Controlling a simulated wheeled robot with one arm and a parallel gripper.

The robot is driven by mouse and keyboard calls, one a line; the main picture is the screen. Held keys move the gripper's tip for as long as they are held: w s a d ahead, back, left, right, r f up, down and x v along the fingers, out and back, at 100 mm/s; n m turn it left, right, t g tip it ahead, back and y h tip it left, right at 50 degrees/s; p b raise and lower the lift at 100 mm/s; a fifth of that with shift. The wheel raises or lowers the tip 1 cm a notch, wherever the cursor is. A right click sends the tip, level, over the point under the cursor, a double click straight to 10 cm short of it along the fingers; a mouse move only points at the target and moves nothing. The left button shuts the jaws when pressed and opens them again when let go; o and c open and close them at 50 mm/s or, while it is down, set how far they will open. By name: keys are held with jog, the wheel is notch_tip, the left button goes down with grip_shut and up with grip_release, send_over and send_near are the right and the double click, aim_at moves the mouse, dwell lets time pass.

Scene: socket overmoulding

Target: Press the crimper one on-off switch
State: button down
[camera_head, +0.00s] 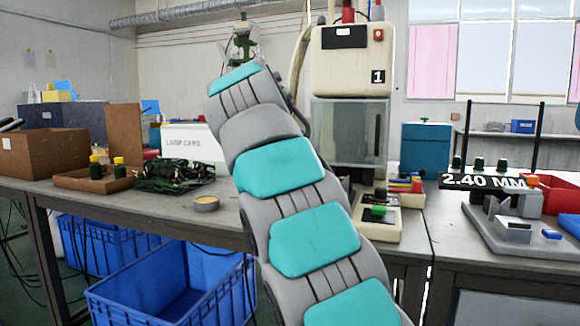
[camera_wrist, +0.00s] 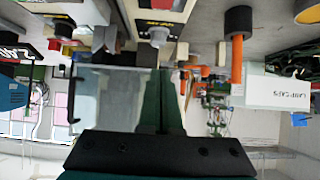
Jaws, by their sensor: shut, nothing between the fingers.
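Crimper one (camera_head: 352,75) is the cream machine marked "1" on the bench, with a clear guard below its head. A small orange-red button (camera_head: 378,34) sits on its upper right front. A green button (camera_head: 379,210) is on its base. I cannot tell which control is the on-off switch.
A white lamp box (camera_head: 192,142), dark cables (camera_head: 172,174) and a round tin (camera_head: 206,203) are on the bench to the left. A blue box (camera_head: 426,146) stands right of the crimper. Blue crates (camera_head: 160,285) are below the bench.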

jog(key=s+r, duration=0.1)
jog(key=s+r+p, duration=0.1)
jog(key=r, duration=0.1)
jog(key=s+a+r+p, duration=0.1)
jog(key=shift+r, duration=0.35)
